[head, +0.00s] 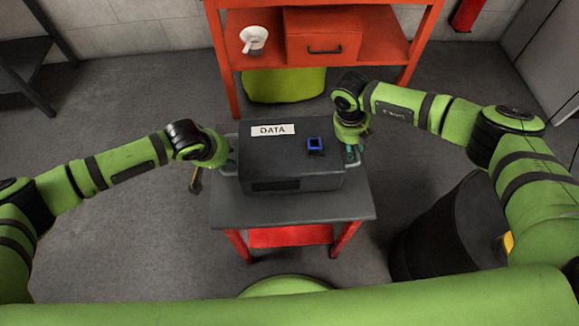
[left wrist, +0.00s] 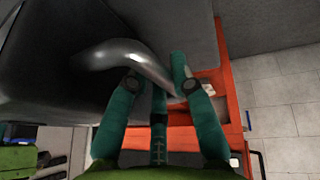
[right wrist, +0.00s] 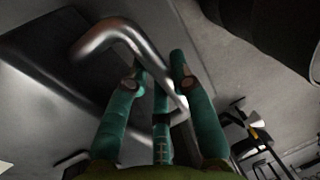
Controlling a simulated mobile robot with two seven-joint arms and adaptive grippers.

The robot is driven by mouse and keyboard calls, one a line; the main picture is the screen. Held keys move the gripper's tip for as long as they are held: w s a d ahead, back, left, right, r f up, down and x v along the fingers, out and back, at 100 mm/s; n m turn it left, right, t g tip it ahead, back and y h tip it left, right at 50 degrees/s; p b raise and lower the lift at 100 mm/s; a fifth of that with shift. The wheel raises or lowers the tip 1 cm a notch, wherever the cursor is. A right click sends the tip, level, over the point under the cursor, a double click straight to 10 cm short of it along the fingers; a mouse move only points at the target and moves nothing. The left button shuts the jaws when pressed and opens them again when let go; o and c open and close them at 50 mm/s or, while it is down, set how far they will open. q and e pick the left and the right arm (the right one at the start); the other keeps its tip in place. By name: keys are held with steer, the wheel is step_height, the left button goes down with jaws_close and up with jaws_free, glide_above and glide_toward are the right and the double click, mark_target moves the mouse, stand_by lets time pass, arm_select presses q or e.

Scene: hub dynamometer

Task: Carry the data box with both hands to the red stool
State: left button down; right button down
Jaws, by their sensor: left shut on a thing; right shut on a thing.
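The data box (head: 285,165) is dark grey with a white DATA label (head: 273,130) and a small blue-framed square on top. It is over the dark grey top (head: 350,208) of a low red-legged stand, apparently the red stool; whether it rests there or hangs just above I cannot tell. My left gripper (head: 228,160) is shut on the box's left metal handle, which shows in the left wrist view (left wrist: 125,52). My right gripper (head: 352,153) is shut on the right handle, which shows in the right wrist view (right wrist: 112,34). The box looks level.
A red-orange shelf unit (head: 225,60) with a drawer stands behind, a yellow-green round object (head: 285,86) under it. A black drum (head: 440,235) stands right of the stand. A dark rack (head: 35,55) is at the far left. Floor to the left is mostly clear.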

arm_select(q)
steer(key=shift+w+a+f, duration=0.15)
steer(key=shift+a+f, duration=0.05)
steer(key=shift+f, duration=0.1)
arm_select(e)
steer(key=shift+d+f, duration=0.2)
steer(key=shift+f, duration=0.1)
arm_select(q)
steer(key=c, duration=1.1)
jaws_free()
arm_select(e)
steer(key=c, duration=1.1)
jaws_free()
steer(key=shift+r, duration=0.1)
arm_select(q)
steer(key=shift+s+r, duration=0.15)
steer(key=shift+s, duration=0.1)
arm_select(e)
steer(key=shift+s+a+r, duration=0.1)
steer(key=shift+s, duration=0.05)
arm_select(q)
steer(key=shift+d, duration=0.1)
